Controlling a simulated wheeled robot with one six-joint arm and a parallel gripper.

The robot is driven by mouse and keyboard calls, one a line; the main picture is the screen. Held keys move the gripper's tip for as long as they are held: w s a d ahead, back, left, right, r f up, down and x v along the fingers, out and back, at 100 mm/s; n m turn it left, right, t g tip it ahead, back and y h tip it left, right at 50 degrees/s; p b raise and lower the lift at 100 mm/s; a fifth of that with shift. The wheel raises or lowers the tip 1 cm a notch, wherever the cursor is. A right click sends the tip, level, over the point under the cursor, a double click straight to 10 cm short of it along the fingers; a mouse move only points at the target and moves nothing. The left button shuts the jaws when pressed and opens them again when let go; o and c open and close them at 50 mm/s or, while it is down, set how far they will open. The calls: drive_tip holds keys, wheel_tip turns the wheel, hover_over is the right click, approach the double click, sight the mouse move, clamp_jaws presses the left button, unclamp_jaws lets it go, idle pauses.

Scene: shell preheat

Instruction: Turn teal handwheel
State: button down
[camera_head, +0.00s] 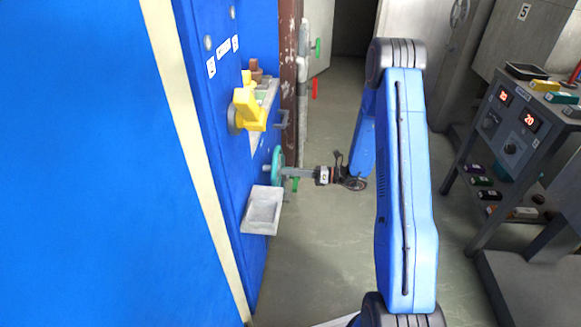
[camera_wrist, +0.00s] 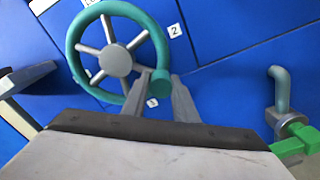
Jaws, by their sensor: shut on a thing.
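The teal handwheel (camera_wrist: 117,60) has a grey hub and grey spokes and is mounted on a blue wall. In the head view the handwheel (camera_head: 277,165) shows nearly edge-on, above a grey tray. My gripper (camera_wrist: 161,84) has its two grey fingers around a teal knob (camera_wrist: 161,82) at the lower right of the wheel's rim and is shut on it. In the head view my gripper (camera_head: 290,172) reaches the wheel from the right.
A grey tray (camera_head: 262,212) juts from the blue wall below the wheel. A yellow handle (camera_head: 249,110) sticks out higher up. A pipe with a green valve handle (camera_wrist: 296,140) is right of the wheel. A console (camera_head: 510,125) stands at right, with open floor between.

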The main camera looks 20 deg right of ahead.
drive_tip(key=s+a+f+m, duration=0.2)
drive_tip(key=s+m, duration=0.3)
drive_tip(key=m, duration=0.3)
drive_tip(key=shift+a+f, duration=0.15)
drive_tip(key=shift+f, duration=0.05)
drive_tip(key=shift+s, duration=0.1)
idle(0.4)
drive_tip(key=c, duration=1.5)
unclamp_jaws()
drive_tip(key=shift+a, duration=0.1)
drive_tip(key=shift+o, duration=0.2)
drive_tip(key=v, duration=1.7)
drive_tip(key=shift+d, duration=0.25)
